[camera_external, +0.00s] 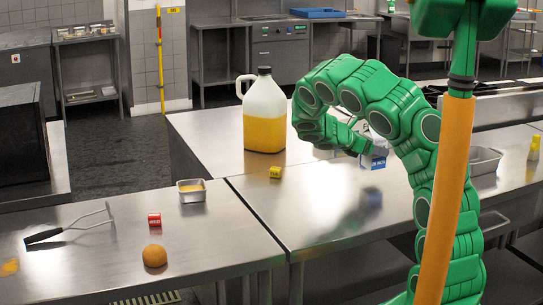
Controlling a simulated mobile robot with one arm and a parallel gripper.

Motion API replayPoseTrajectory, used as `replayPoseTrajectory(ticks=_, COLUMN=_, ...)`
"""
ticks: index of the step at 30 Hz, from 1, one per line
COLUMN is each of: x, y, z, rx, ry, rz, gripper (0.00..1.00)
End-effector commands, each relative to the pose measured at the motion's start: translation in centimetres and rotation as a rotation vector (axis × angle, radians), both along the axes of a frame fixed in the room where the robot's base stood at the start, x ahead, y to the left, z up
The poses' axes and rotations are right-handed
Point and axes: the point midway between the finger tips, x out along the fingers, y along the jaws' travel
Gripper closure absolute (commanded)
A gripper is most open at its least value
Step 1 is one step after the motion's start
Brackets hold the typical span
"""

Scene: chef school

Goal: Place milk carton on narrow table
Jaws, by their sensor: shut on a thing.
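A small white and blue milk carton (377,162) is held in my gripper (368,150), above the steel table on the right (310,215). The carton is apart from the tabletop, and its blurred reflection shows below. My green arm comes in from the right and hides part of the gripper and the fingertips. Steel tables stand joined together, with another at front left (110,255) and one behind (205,130). I cannot tell which of them is the narrow table.
A large jug of yellow liquid (264,125) stands on the rear table. A yellow block (275,172), a small metal pan (191,190), a red box (154,220), a brown ball (155,255) and a black-handled tool (45,236) lie on the tables. A steel tray (484,160) stands at right.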

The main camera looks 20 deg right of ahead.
Motion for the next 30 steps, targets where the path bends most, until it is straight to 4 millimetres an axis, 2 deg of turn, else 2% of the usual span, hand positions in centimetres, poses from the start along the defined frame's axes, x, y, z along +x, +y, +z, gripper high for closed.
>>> replayPoseTrajectory(ticks=8, x=0.6, y=-0.3, z=-0.9, rx=0.000, ry=0.000, rz=-0.001, gripper=0.80)
replayPoseTrajectory(ticks=15, x=0.6, y=-0.2, z=-3.6, rx=-0.002, ry=0.000, rz=-0.001, gripper=0.80)
replayPoseTrajectory(ticks=28, x=0.6, y=-0.2, z=-4.1, rx=-0.001, ry=0.000, rz=-0.001, gripper=0.80)
replayPoseTrajectory(ticks=29, x=0.6, y=-0.2, z=-4.1, rx=-0.001, ry=0.000, rz=-0.001, gripper=0.27)
replayPoseTrajectory(ticks=30, x=0.6, y=-0.2, z=-4.1, rx=-0.001, ry=0.000, rz=-0.001, gripper=0.21)
